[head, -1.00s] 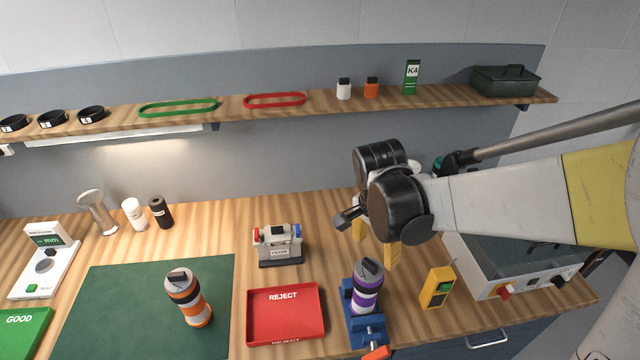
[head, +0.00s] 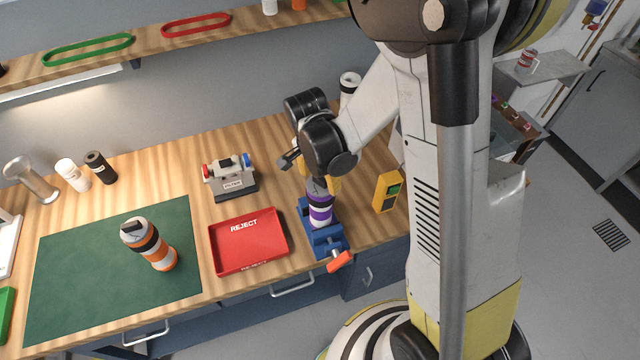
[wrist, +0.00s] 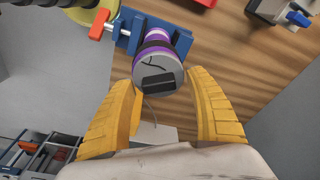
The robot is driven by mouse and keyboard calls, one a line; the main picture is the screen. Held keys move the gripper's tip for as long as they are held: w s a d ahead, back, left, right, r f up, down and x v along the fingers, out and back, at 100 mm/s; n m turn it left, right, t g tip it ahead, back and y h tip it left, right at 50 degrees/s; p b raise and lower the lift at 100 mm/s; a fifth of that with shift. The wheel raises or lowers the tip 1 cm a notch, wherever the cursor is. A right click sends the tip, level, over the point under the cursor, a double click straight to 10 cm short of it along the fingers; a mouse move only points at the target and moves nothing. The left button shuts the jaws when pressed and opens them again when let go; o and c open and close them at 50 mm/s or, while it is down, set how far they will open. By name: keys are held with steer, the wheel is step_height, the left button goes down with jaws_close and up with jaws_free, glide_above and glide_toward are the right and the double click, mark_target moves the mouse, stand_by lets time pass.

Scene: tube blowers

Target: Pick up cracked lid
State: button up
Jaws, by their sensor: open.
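A purple, white and black tumbler (head: 320,209) stands upright in a blue vise (head: 326,240) with an orange handle. Its grey lid (wrist: 158,72) has a black tab and a dark crack-like line across it in the wrist view. My gripper (wrist: 163,88) is open, its yellow fingers on either side of the near edge of the lid, not visibly touching it.
An orange tumbler (head: 150,244) stands on the green mat (head: 80,275). A red REJECT tray (head: 248,241) lies left of the vise, with a small grey fixture (head: 230,178) behind it. A yellow box (head: 387,191) with a green button stands close on the right.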

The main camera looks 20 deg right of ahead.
steer(key=shift+s, duration=0.1)
steer(key=c, duration=1.3)
